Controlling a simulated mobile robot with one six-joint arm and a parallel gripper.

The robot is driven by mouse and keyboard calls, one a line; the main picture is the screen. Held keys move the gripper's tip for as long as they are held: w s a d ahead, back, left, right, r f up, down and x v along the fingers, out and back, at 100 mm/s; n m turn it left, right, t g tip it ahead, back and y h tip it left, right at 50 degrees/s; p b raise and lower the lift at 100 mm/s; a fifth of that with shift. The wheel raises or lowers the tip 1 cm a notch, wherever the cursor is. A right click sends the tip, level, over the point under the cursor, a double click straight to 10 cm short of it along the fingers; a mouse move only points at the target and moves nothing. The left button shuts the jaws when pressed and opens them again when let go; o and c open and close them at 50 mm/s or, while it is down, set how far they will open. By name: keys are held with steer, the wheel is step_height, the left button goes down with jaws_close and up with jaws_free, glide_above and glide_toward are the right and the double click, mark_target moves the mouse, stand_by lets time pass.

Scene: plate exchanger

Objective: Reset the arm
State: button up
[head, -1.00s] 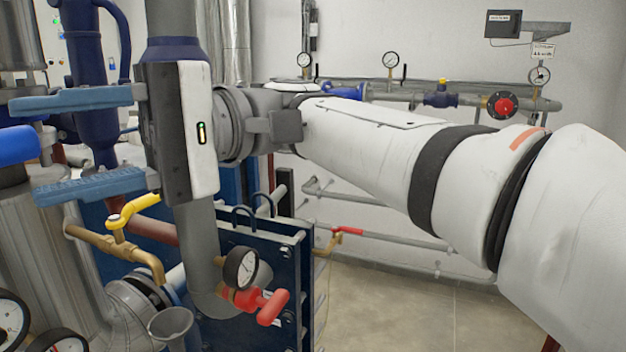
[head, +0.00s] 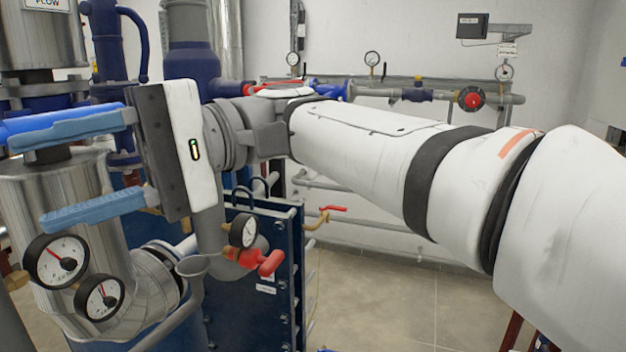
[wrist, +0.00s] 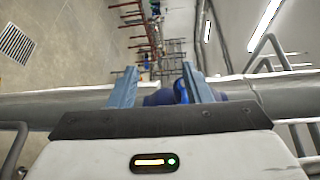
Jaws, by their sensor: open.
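My gripper (head: 62,170) is at the left of the head view, with its two blue fingers spread apart and pointing left. Nothing is held between them. A blue valve lever (head: 50,122) shows behind the upper finger; I cannot tell whether they touch. In the wrist view my gripper (wrist: 155,88) is also open, with a grey pipe (wrist: 60,103) running across behind the fingers and a blue part (wrist: 180,92) in line with the gap. My white arm reaches in from the right of the head view and hides part of the pipework.
The blue plate exchanger (head: 262,295) stands below my gripper, with a red-handled valve (head: 265,262) and a gauge (head: 243,230) at its top. Two gauges (head: 56,261) (head: 100,297) sit at lower left. Wall pipes with a red valve (head: 471,98) run behind. Floor at lower middle (head: 380,300) is clear.

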steer(key=w+d+f+m+t+h+p, duration=0.1)
steer(key=w+d+f+m+t+h, duration=0.3)
steer(key=f, duration=0.6)
steer(key=w+d+f+m+t+y+p, duration=0.1)
steer(key=w+d+f+m+t, duration=0.2)
steer(key=w+d+f+t, duration=0.45)
steer(key=s+d+f+t+h+p, duration=0.1)
steer(key=d+f+h, duration=0.3)
steer(key=d+f, duration=0.4)
steer(key=s+d+f+m+t+h, duration=0.1)
steer(key=d+f+t+h, duration=0.1)
steer(key=d+f+h, duration=0.3)
steer(key=d+f, duration=0.4)
steer(key=d, duration=0.4)
steer(key=shift+s+d+f+h+p, duration=0.15)
steer(key=shift+d+h+p, duration=0.1)
steer(key=shift+h+p, duration=0.1)
steer(key=shift+c, duration=1)
